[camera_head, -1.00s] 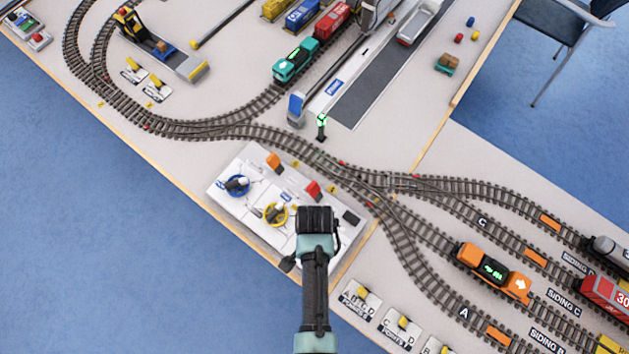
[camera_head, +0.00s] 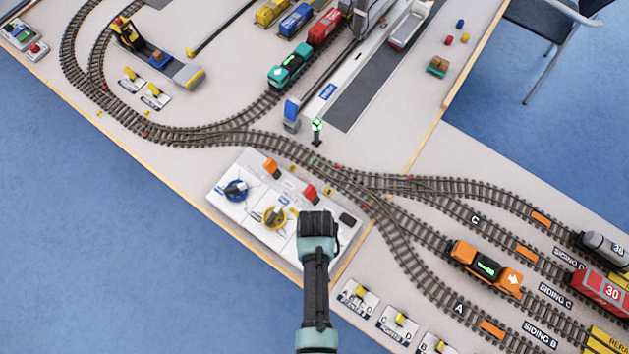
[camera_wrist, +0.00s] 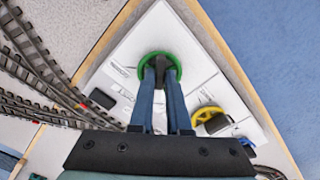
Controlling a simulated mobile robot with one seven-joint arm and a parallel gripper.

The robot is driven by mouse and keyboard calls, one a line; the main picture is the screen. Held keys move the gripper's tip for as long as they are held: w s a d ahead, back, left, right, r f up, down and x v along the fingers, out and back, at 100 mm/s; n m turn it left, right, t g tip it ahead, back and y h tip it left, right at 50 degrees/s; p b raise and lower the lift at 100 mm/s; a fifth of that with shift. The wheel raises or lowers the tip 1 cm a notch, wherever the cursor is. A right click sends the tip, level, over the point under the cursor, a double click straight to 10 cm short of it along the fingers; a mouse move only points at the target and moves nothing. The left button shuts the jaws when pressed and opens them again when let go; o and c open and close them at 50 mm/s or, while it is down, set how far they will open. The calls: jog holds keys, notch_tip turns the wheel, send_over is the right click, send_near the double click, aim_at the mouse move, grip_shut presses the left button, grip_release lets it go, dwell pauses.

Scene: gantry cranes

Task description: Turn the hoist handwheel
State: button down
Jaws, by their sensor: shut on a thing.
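A green handwheel (camera_wrist: 143,66) with a dark hub sits on a white control panel (camera_wrist: 197,58) in the wrist view. My gripper (camera_wrist: 163,76) is shut on the green handwheel, its two blue fingers reaching in at the near side of the wheel. I cannot tell exactly which part lies between the fingertips. In the head view my arm's end covers the green wheel and my fingertips. A yellow handwheel (camera_head: 284,218) and a blue handwheel (camera_head: 236,195) are on the same panel to the left. The labels on the panel are too small to read.
An orange lever (camera_head: 271,168) and a red lever (camera_head: 310,192) stand along the panel's back. Railway track (camera_head: 250,132) runs close behind it. An orange locomotive (camera_head: 486,268) stands on the right. Small switch plates (camera_head: 398,325) lie near the table's front edge.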

jog(key=shift+n, duration=0.8)
jog(key=c, duration=0.9)
grip_release()
jog(key=shift+d, duration=0.1)
jog(key=shift+r, duration=0.1)
notch_tip(320, 180, up, 13)
jog(key=shift+f, duration=0.1)
